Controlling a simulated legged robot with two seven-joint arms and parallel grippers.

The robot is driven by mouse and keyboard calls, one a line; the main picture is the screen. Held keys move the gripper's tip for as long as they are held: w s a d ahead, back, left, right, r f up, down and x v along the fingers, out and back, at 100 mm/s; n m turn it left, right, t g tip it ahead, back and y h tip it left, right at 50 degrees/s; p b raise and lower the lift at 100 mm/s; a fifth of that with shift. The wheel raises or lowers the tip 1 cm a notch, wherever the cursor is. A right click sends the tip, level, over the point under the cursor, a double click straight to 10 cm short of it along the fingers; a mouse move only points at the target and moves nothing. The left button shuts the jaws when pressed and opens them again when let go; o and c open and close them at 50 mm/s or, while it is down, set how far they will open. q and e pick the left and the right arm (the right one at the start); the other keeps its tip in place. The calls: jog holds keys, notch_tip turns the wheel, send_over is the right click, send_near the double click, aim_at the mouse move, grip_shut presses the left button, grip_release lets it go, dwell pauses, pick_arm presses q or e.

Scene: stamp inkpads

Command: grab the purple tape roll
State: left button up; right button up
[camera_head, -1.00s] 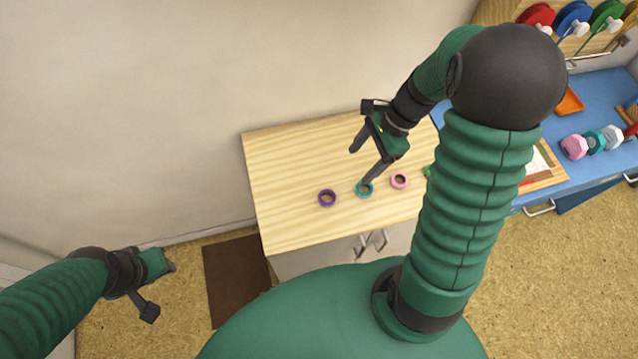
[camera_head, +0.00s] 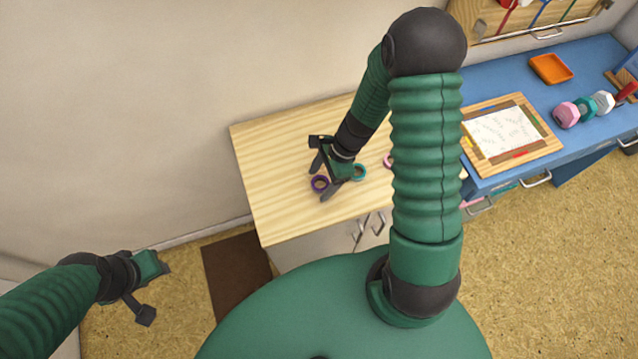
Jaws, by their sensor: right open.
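The purple tape roll (camera_head: 320,184) lies flat on the pale wooden cabinet top (camera_head: 275,150). My right gripper (camera_head: 320,184) is open right at the purple roll, with one finger behind it and the other at its front right. I cannot tell whether the fingers touch it. A teal tape roll (camera_head: 360,172) lies just right of the gripper, and a pink tape roll (camera_head: 387,161) lies further right, partly hidden by my right arm.
A blue desk (camera_head: 520,185) on the right holds a wooden board with paper (camera_head: 500,133), an orange tray (camera_head: 551,68) and several stamps (camera_head: 585,106). The wall borders the cabinet behind. The cabinet top left of the purple roll is clear.

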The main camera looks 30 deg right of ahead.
jog(key=shift+d, duration=0.3)
jog(key=c, duration=0.7)
jog(key=shift+a, duration=0.15)
jog(key=c, duration=0.7)
jog(key=shift+r, duration=0.1)
